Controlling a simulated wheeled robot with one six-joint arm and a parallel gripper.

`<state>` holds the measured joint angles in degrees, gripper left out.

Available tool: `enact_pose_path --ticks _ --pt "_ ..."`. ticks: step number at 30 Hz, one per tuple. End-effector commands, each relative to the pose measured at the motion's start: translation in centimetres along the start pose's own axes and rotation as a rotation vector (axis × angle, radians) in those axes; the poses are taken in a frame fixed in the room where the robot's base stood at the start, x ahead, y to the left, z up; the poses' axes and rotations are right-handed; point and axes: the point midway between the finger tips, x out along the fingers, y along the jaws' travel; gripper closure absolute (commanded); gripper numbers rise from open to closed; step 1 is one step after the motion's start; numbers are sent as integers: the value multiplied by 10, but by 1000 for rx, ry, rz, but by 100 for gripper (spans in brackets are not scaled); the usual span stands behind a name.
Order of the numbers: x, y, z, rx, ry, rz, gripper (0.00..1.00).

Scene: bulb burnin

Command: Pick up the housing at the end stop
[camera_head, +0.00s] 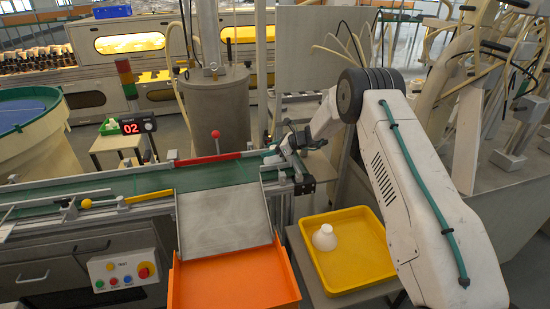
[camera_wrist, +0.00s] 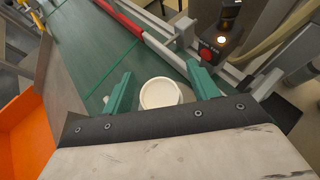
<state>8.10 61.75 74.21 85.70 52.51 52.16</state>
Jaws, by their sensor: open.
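A white round housing (camera_wrist: 160,93) sits on the green conveyor belt (camera_wrist: 85,45) in the wrist view, seen from above. My gripper (camera_wrist: 158,70) is open, with one green finger on each side of the housing. I cannot tell whether the fingers touch it. In the head view my gripper (camera_head: 279,154) is low over the right end of the belt (camera_head: 150,184). The housing there is largely hidden by the gripper.
A yellow tray (camera_head: 374,258) holding another white housing (camera_head: 325,238) stands right of the belt. A metal chute (camera_head: 224,222) leads to an orange bin (camera_head: 236,281). A red rail (camera_wrist: 119,17) lines the belt; a sensor with a lit lamp (camera_wrist: 222,40) stands beside it.

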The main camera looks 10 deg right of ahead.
Motion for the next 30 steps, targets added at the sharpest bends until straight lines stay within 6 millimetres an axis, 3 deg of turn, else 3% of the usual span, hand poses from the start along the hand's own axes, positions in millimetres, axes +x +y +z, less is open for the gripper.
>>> enact_pose_path --ticks 2,7,8,20,30 --pt "0 0 0 0 0 0 41" --pt "0 0 0 0 0 0 85" --pt "0 0 0 0 1 0 89" --pt "-3 0 1 1 2 0 89" --pt "-32 0 57 -4 0 0 89"
